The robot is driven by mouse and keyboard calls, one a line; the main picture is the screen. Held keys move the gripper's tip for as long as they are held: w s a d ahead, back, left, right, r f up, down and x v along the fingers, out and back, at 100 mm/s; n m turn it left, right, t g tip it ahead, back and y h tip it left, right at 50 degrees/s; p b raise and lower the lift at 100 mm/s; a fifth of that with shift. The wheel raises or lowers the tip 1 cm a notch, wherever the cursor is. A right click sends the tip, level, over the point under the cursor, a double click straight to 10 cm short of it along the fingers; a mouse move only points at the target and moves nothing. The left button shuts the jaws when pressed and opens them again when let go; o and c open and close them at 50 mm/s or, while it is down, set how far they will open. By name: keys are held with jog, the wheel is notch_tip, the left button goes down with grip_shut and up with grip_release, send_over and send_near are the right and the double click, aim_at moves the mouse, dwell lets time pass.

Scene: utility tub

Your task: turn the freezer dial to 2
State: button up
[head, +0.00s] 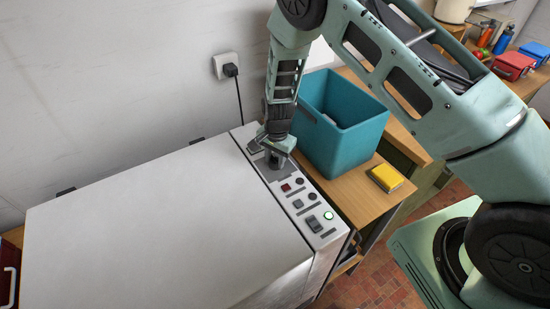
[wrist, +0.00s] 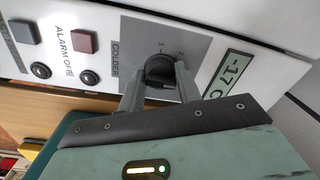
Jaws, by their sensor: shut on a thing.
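The white chest freezer (head: 150,220) stands at the left, with a control panel along its right edge. In the head view my gripper (head: 274,159) points down at the panel's far part and hides the dial. The display (wrist: 228,72) beside the dial reads about -17 C. Which mark the dial points to cannot be told.
A teal tub (head: 350,145) and yellow box (head: 387,178) stand on the wooden counter close by. A plugged wall socket (head: 226,65) is behind.

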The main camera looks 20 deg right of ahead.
jog(key=n+b, duration=0.3)
jog(key=n, duration=0.1)
jog(key=shift+d+f, duration=0.1)
jog(key=shift+f, duration=0.05)
jog(key=n+b, duration=0.3)
jog(key=n, duration=0.2)
jog(key=shift+n, duration=0.4)
dwell(0.5)
jog(key=o, duration=1)
jog(key=shift+c, duration=0.2)
jog(key=shift+r, duration=0.2)
